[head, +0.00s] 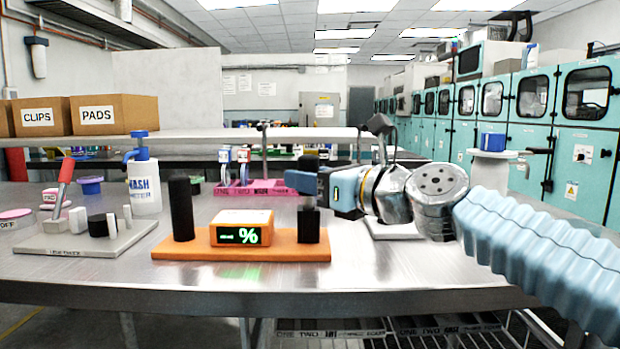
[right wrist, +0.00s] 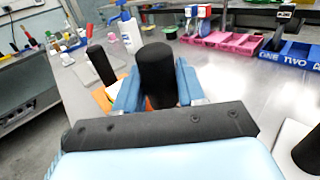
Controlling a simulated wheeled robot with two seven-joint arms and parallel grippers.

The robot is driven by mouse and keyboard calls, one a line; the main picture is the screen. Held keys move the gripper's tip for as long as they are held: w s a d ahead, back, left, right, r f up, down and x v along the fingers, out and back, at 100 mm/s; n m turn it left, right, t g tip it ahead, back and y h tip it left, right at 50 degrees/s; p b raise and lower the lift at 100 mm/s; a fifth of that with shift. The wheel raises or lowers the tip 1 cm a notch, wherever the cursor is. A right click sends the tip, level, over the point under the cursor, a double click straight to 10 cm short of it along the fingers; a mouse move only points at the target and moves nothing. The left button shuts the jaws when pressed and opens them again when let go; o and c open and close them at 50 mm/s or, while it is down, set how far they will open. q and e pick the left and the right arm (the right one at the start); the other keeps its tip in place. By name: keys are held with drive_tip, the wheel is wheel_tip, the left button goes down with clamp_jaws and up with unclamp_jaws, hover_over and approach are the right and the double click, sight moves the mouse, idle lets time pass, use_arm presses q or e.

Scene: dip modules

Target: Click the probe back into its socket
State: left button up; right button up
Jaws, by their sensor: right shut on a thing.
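The orange base (head: 165,252) lies on the steel table. It carries a meter (head: 240,229) with a lit green "%" display and a tall black post (head: 181,208) at its left end. A black block, apparently the socket (head: 308,226), stands at its right end. My right gripper (head: 310,184) is shut on the black probe (right wrist: 157,72), which is upright. In the head view the probe's top (head: 308,162) shows above the fingers, directly over the socket. The fingers hide its middle, and I cannot tell whether its lower end is in the socket. My left gripper is not in view.
A grey board with a red-handled lever (head: 65,180) and a white pump bottle (head: 144,180) stand to the left. A pink tray (head: 256,188) lies behind the base. A white plate (head: 393,230) lies under my right arm. The table front is clear.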

sight(316, 158)
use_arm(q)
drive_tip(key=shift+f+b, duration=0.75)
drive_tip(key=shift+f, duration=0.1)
use_arm(e)
drive_tip(key=shift+f, duration=0.95)
drive_tip(key=shift+c, duration=0.4)
drive_tip(key=o, duration=1.8)
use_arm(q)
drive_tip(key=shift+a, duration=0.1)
use_arm(e)
wheel_tip(316, 158, up, 5)
drive_tip(key=p, duration=0.5)
drive_tip(key=shift+r, duration=0.1)
wheel_tip(316, 158, up, 4)
drive_tip(key=p, duration=0.5)
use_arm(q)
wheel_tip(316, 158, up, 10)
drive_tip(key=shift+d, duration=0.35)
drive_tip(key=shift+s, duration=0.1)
